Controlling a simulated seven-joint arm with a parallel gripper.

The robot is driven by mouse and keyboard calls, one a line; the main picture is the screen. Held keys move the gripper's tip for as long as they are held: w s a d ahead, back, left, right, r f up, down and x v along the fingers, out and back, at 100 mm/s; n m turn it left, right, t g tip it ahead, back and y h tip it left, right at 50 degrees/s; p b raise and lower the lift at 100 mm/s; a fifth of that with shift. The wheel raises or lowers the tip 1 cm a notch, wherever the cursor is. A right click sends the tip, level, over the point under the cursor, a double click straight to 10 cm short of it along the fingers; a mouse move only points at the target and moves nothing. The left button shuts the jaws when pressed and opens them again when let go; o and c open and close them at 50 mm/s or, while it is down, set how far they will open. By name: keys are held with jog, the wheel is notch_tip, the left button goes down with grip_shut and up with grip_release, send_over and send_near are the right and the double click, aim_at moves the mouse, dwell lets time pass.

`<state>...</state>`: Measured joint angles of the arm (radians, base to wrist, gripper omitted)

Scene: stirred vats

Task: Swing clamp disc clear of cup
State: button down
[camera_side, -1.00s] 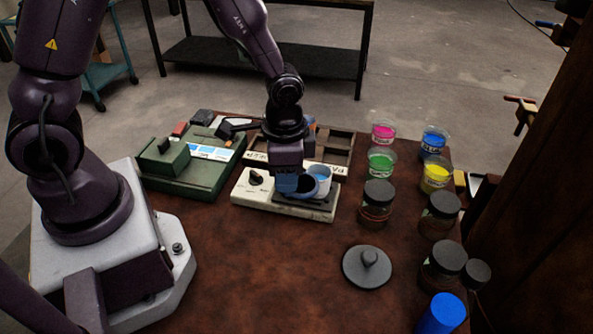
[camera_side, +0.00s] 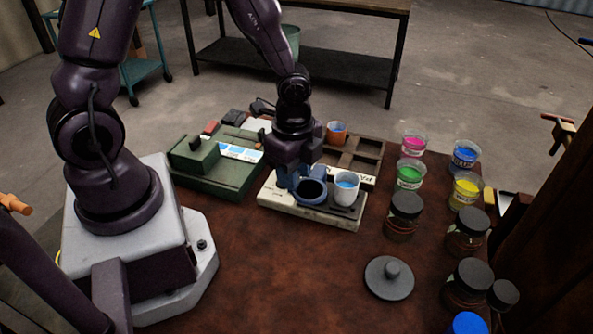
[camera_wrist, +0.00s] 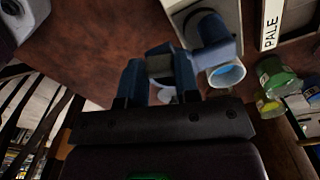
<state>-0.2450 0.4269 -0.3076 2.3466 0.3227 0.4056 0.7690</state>
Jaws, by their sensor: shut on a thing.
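The clamp disc (camera_side: 311,190) is a dark blue-grey round piece over the pale stirrer base (camera_side: 290,205), just left of the cup. The white cup (camera_side: 346,189) stands upright with blue liquid inside, its mouth uncovered. A narrow gap seems to part disc and cup in the side view. The cup also shows in the wrist view (camera_wrist: 227,75), beside a dark blue piece. My gripper (camera_side: 288,180) is low at the disc's left and shut on part of the clamp disc; its blue-grey fingers (camera_wrist: 158,75) partly hide the held part.
A green unit (camera_side: 215,165) stands to the left. Behind is a dark divided tray (camera_side: 355,155) with an orange cup (camera_side: 337,132). Coloured jars and black-lidded jars (camera_side: 404,215) line the right. A grey knobbed lid (camera_side: 389,279) lies in front. The front middle table is clear.

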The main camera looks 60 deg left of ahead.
jog(key=shift+w, duration=0.1)
dwell(0.3)
jog(key=c, duration=0.8)
grip_release()
jog(key=shift+c, duration=0.2)
notch_tip(320, 180, up, 13)
jog(key=s+a+r+n+t, duration=0.1)
jog(key=s+r+n+t, duration=0.4)
jog(key=s+r+n, duration=0.3)
notch_tip(320, 180, up, 2)
jog(key=n, duration=0.4)
jog(key=shift+s+r+n+t, duration=0.25)
jog(key=shift+s+n+t, duration=0.05)
jog(key=shift+s, duration=0.1)
